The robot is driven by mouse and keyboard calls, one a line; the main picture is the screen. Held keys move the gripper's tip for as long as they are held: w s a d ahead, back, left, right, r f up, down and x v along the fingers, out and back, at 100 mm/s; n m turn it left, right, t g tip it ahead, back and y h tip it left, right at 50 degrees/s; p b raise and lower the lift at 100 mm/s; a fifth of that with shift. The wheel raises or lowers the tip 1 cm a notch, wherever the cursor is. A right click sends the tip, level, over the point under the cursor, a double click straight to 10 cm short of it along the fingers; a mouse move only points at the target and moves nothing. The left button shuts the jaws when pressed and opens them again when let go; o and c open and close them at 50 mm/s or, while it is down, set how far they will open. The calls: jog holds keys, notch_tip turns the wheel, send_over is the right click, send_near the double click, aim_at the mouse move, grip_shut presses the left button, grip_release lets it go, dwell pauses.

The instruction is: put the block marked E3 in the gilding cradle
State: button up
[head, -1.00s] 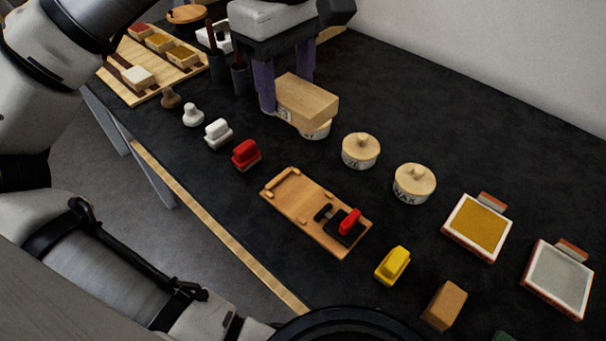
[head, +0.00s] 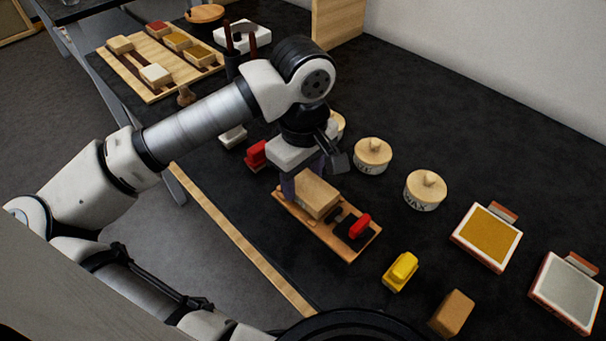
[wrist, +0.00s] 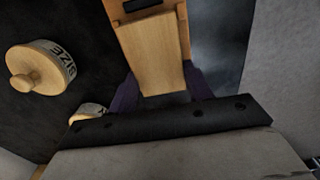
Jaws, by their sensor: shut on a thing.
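A plain light wooden block (head: 317,194) is between the purple fingers of my gripper (head: 304,186), which is shut on it. The block also fills the middle of the wrist view (wrist: 155,60). No mark on it can be read now. The gilding cradle (head: 308,226) is a wooden board with a black clamp and red handle (head: 359,227) at its right end. The block is over the left and middle part of the cradle, beside the clamp. I cannot tell whether it touches the board. The cradle's far end shows past the block in the wrist view (wrist: 183,20).
Lidded round pots (head: 373,155) stand behind the cradle. A yellow piece (head: 400,271) and a brown block (head: 451,313) lie to the right. A wooden tray (head: 150,92) holds several blocks at back left.

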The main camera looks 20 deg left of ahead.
aim_at(303, 181)
jog(key=shift+f, duration=0.25)
jog(key=shift+f, duration=0.15)
jog(key=o, duration=1)
jog(key=shift+r, duration=0.35)
notch_tip(303, 181, up, 12)
jog(key=shift+f+b, duration=0.2)
jog(key=shift+b, duration=0.15)
